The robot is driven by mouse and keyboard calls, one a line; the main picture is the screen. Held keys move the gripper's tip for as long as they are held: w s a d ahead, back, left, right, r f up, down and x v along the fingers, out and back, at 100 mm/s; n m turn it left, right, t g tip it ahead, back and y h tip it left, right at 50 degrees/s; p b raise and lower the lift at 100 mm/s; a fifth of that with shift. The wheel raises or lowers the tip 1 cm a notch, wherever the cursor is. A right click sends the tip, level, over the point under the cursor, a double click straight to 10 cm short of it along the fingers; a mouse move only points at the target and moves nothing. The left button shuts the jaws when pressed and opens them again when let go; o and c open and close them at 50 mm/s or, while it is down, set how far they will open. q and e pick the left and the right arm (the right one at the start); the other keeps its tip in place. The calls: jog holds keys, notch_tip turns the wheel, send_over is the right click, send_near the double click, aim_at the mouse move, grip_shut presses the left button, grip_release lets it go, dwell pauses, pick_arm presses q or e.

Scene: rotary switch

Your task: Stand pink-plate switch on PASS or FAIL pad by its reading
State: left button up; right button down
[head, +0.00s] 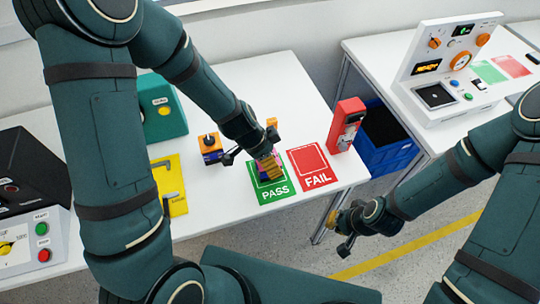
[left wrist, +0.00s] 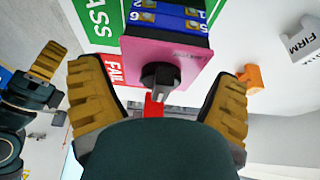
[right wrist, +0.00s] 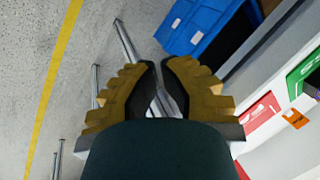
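The pink-plate switch (left wrist: 185,55) has a black knob on its pink face and a blue numbered body. In the head view it (head: 262,174) is on the green PASS pad (head: 280,193), mostly hidden by my left gripper (head: 269,163). In the left wrist view that gripper's fingers are spread on either side of the pink plate, with gaps visible. The red FAIL pad (head: 312,166) is bare, just right of PASS. My right gripper (head: 345,219) hangs off the table's right end, empty, its fingertips nearly together in the right wrist view (right wrist: 161,66).
An orange-plate switch (head: 211,148) stands left of PASS. A yellow mat (head: 176,190) holds grey L-shaped parts. A red device (head: 346,124) stands behind FAIL. A blue crate (head: 385,155) sits between the tables. A white tester (head: 440,75) is on the right table.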

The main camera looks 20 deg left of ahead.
pick_arm(q)
jog(key=shift+r, duration=0.1)
pick_arm(e)
jog(key=shift+r, duration=0.1)
pick_arm(q)
jog(key=shift+r, duration=0.2)
jog(key=p+v, duration=0.4)
jog(key=v, duration=0.7)
jog(key=shift+r, duration=0.35)
pick_arm(e)
jog(key=r, duration=0.1)
jog(key=w+r, duration=0.1)
jog(key=r, duration=0.2)
jog(key=shift+w+d+r, duration=0.1)
jog(key=shift+w+r, duration=0.05)
jog(key=shift+w, duration=0.1)
pick_arm(q)
jog(key=shift+s+a, duration=0.1)
jog(key=shift+s, duration=0.05)
pick_arm(e)
jog(key=shift+s, duration=0.1)
